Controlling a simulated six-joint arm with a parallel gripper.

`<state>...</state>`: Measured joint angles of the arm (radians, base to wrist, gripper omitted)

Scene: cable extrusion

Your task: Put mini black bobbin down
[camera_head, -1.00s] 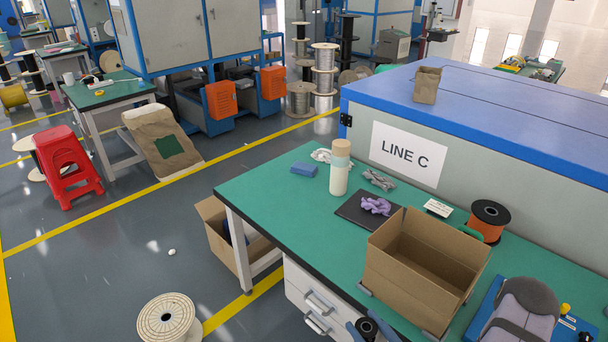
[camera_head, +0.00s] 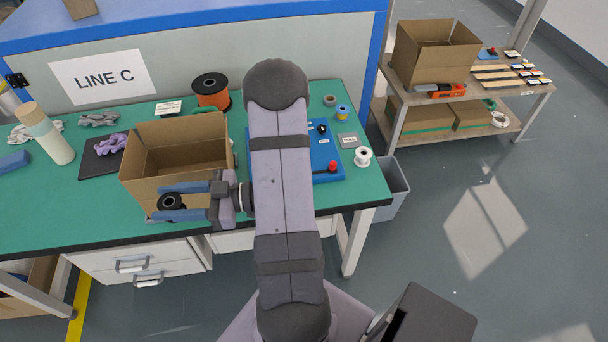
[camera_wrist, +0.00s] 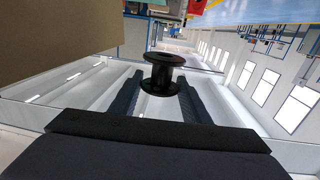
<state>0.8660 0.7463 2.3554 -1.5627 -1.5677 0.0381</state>
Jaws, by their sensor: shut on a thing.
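The mini black bobbin (camera_head: 171,203) is held between the two blue-grey fingers of my gripper (camera_head: 178,201), in front of the open cardboard box on the green table. In the wrist view the black bobbin (camera_wrist: 164,73) sits between the tips of my gripper (camera_wrist: 163,93), with its flanges and narrow core showing. My gripper is shut on it. The fingers point left in the head view, near the table's front edge. I cannot tell how high the bobbin is above the table.
The open cardboard box (camera_head: 140,183) stands right behind my gripper. A black and orange spool (camera_head: 211,91) stands behind it. A blue board (camera_head: 328,165) and a small white spool (camera_head: 363,157) lie to the right. The green table's left front (camera_head: 60,215) is clear.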

